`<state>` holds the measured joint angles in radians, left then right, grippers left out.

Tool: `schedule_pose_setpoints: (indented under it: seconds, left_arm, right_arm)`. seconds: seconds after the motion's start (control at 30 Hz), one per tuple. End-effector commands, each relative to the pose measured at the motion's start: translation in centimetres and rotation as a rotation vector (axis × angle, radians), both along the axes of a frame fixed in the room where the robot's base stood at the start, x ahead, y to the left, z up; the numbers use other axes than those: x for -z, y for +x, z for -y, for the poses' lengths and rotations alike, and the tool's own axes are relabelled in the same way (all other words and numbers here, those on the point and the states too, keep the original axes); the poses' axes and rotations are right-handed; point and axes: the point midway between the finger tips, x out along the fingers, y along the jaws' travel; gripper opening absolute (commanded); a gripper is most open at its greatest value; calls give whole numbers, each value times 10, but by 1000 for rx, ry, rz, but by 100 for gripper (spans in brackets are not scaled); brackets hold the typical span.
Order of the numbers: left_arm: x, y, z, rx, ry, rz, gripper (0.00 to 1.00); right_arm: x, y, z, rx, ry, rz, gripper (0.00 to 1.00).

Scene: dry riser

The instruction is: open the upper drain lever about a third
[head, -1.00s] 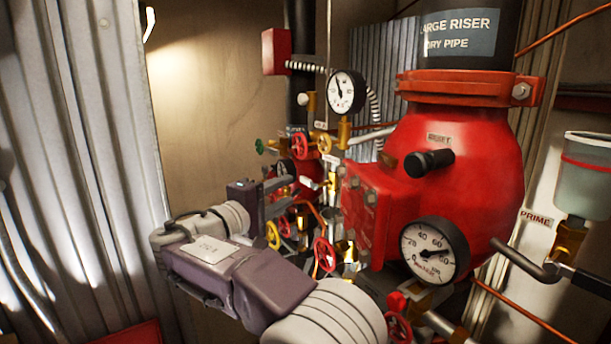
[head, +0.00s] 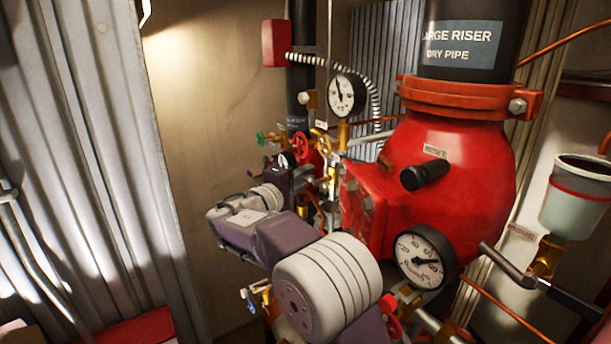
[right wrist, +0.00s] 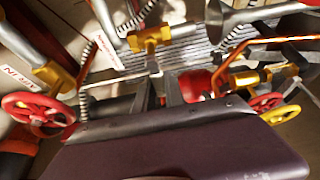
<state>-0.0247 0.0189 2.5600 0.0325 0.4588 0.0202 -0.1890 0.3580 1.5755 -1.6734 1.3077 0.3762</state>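My right arm reaches in from the bottom of the head view, its gripper (head: 312,181) among the small valves left of the big red valve body. In the right wrist view the fingers (right wrist: 158,92) stand apart with a gap between them. A thin pale bar (right wrist: 112,80) runs beside the left finger, below a brass fitting (right wrist: 152,38); I cannot tell whether it is the upper drain lever or touches the finger. No drain lever stands out clearly in the head view, where my arm hides part of the small piping. My left gripper is out of view.
The red valve body (head: 440,165) and its lower gauge (head: 421,257) stand close on the right. An upper gauge (head: 346,95) is above the gripper. Red handwheels (right wrist: 38,114) and an orange pipe (right wrist: 262,44) flank it. Bare wall (head: 220,110) lies left.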

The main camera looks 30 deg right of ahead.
Motion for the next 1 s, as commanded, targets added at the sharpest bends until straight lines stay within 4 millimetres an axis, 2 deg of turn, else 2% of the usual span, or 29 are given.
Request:
schedule_pose_setpoints:
  seconds: [0.17, 0.23, 0.5, 0.83, 0.87, 0.93, 1.0]
  left_arm:
    - [7, 0, 0, 0, 0, 0, 36]
    - [13, 0, 0, 0, 0, 0, 36]
    - [6, 0, 0, 0, 0, 0, 36]
    - [6, 0, 0, 0, 0, 0, 36]
    - [6, 0, 0, 0, 0, 0, 36]
    - [6, 0, 0, 0, 0, 0, 36]
    - [6, 0, 0, 0, 0, 0, 36]
  right_arm:
    - [5, 0, 0, 1, -2, -37, 0]
    - [8, 0, 0, 1, -7, -101, 0]
    - [16, -3, 0, 0, -28, -394, 0]
    - [18, -4, 0, 0, -33, -429, 0]
    - [18, -4, 0, 0, -33, -429, 17]
    - [18, -4, 0, 0, -33, -428, 36]
    - [18, -4, 0, 0, -33, -428, 36]
